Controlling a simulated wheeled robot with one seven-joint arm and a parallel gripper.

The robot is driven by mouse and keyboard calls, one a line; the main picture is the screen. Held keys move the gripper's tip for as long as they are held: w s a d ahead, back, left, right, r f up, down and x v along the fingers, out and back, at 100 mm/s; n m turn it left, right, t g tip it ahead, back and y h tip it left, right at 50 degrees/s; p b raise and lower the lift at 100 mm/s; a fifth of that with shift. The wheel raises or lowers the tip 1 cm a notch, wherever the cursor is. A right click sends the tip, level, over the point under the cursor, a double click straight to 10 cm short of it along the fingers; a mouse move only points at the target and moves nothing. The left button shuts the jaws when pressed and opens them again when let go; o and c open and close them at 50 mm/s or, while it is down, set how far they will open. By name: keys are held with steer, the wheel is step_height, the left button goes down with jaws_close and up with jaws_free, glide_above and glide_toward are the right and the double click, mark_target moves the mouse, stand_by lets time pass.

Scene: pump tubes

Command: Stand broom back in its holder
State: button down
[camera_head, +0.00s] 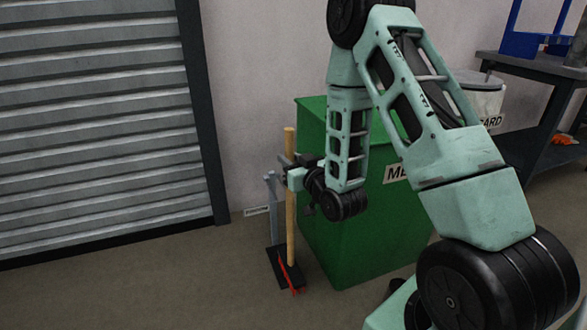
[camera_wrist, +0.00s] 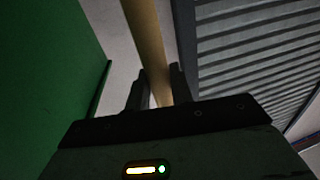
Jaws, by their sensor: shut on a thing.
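The broom (camera_head: 290,215) has a tan wooden handle and a red head low down. It stands close to upright in front of the wall, left of the green bin. My gripper (camera_head: 287,175) is shut on the upper part of the handle. In the wrist view the handle (camera_wrist: 148,45) runs between the two dark fingers (camera_wrist: 158,88). The holder (camera_head: 273,210) is a grey post on a dark base (camera_head: 274,258), beside and behind the broom. The red head overlaps the dark base in the picture; I cannot tell whether it rests in it.
A green bin (camera_head: 350,235) stands right of the broom, close to my forearm. A ribbed roller shutter (camera_head: 95,130) fills the left. A small label (camera_head: 257,211) is low on the wall. Floor at left is clear.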

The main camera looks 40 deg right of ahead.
steer(key=w+d+f, duration=0.2)
steer(key=w, duration=0.5)
steer(key=shift+w, duration=0.25)
stand_by(0.3)
steer(key=c, duration=1.1)
jaws_free()
steer(key=shift+c, duration=0.2)
steer(key=shift+f, duration=0.1)
steer(key=s+a+p, duration=0.1)
steer(key=s+p, duration=0.8)
steer(key=s, duration=0.8)
steer(key=shift+s+a, duration=0.15)
steer(key=shift+s, duration=0.05)
